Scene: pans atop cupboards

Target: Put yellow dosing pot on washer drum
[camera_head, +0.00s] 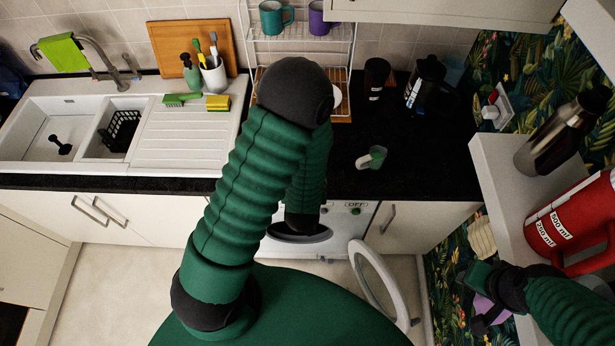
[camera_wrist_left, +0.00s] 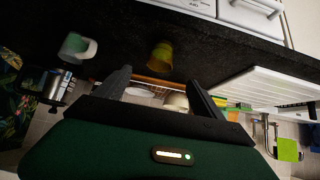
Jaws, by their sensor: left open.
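The yellow dosing pot (camera_wrist_left: 160,56) is on the dark worktop in the left wrist view, just beyond my left gripper's fingertips and apart from them. The arm hides it in the head view. My left gripper (camera_wrist_left: 157,78) is open, with nothing between its fingers. In the head view, my left arm reaches over the worktop and hides most of the gripper. The washer (camera_head: 345,222) is under the worktop, with its round door (camera_head: 378,283) swung open. My arm partly covers the dark drum opening (camera_head: 300,237). My right gripper (camera_head: 478,292) is at the lower right; its jaws are unclear.
The dish rack (camera_head: 345,75) is behind my arm. The sink (camera_head: 60,130) is at left. A red measuring jug (camera_head: 575,225) stands on the right ledge.

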